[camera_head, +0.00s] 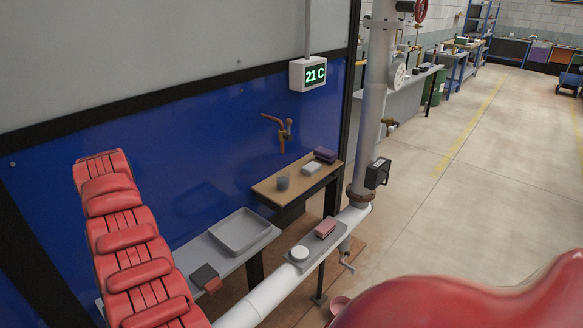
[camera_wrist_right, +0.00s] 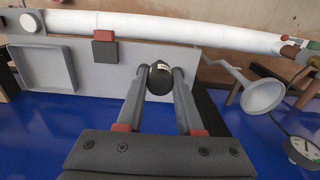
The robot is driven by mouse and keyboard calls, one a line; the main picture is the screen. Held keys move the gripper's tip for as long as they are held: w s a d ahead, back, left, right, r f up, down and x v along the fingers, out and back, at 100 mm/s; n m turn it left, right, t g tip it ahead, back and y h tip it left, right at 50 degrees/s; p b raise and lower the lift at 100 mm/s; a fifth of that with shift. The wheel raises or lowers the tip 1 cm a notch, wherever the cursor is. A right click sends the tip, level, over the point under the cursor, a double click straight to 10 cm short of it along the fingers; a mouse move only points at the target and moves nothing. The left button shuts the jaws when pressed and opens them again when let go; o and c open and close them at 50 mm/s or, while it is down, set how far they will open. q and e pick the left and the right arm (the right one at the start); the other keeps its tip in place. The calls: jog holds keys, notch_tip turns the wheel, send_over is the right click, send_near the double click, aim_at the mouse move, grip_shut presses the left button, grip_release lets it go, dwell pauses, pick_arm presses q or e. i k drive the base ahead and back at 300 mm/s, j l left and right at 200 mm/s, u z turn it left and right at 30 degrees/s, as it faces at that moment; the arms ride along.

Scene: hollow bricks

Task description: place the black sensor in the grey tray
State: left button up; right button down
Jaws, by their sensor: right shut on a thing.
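The black sensor (camera_wrist_right: 158,82), a dark rounded body with a small pale label, sits between the fingertips of my right gripper (camera_wrist_right: 160,74) in the right wrist view. The gripper is shut on it, over the grey bench; whether the sensor touches the bench cannot be told. The grey tray (camera_head: 263,237) is shallow and looks empty on the bench in the head view. It also shows at the left of the right wrist view (camera_wrist_right: 71,72), well apart from the gripper. Neither gripper shows in the head view.
A dark block with a red part (camera_head: 205,273) lies on the bench, between tray and gripper in the right wrist view (camera_wrist_right: 104,50). A white pipe (camera_head: 270,300) runs alongside. A wooden shelf (camera_head: 262,189) holds small items. A white funnel (camera_wrist_right: 262,97) stands right of the gripper.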

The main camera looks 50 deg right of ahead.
aim_at(240, 232)
jog(key=i+z, duration=0.15)
jog(key=z, duration=0.3)
jog(key=i+z, duration=0.15)
jog(key=z, duration=0.3)
jog(key=i+z, duration=0.15)
jog(key=z, duration=0.25)
jog(key=i+j+z, duration=0.1)
jog(key=z, duration=0.35)
jog(key=i+j, duration=0.05)
